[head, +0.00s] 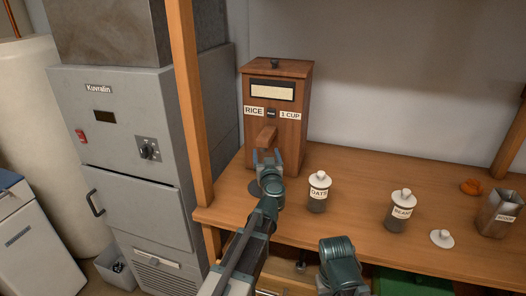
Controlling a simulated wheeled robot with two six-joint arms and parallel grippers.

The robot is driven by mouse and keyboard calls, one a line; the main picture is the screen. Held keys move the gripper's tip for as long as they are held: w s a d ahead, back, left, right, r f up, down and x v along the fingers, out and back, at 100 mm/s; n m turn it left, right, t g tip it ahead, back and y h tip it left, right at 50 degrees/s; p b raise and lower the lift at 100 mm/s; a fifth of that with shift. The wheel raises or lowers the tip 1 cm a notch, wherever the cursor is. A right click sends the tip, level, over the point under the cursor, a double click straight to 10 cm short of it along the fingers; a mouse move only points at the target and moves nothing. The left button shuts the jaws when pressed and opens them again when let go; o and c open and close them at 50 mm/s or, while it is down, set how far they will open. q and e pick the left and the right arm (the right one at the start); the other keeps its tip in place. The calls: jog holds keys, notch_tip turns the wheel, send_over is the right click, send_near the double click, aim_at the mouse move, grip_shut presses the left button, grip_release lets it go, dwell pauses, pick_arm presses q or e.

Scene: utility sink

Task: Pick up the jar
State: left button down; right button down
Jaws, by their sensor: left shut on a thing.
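My left gripper (267,157) is in front of the wooden rice dispenser (290,92), just below its wooden spout (265,136). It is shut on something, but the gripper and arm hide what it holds. A glass jar labelled OATS (318,193) with a white knobbed lid stands upright on the wooden bench, right of this gripper and apart from it. A similar jar labelled BEANS (400,211) stands farther right. Part of my right arm shows at the bottom centre; its gripper is not visible.
A loose white lid (442,238), an orange object (470,187) and a labelled metal container (499,213) are on the right of the bench (365,180). A wooden post (190,100) and grey cabinet (125,140) stand left. The bench between the jars is clear.

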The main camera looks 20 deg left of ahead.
pick_arm(q)
jog(key=s+d+r+p, duration=0.1)
jog(key=s+d, duration=0.6)
jog(key=s, duration=0.3)
jog(key=shift+s+d, duration=0.2)
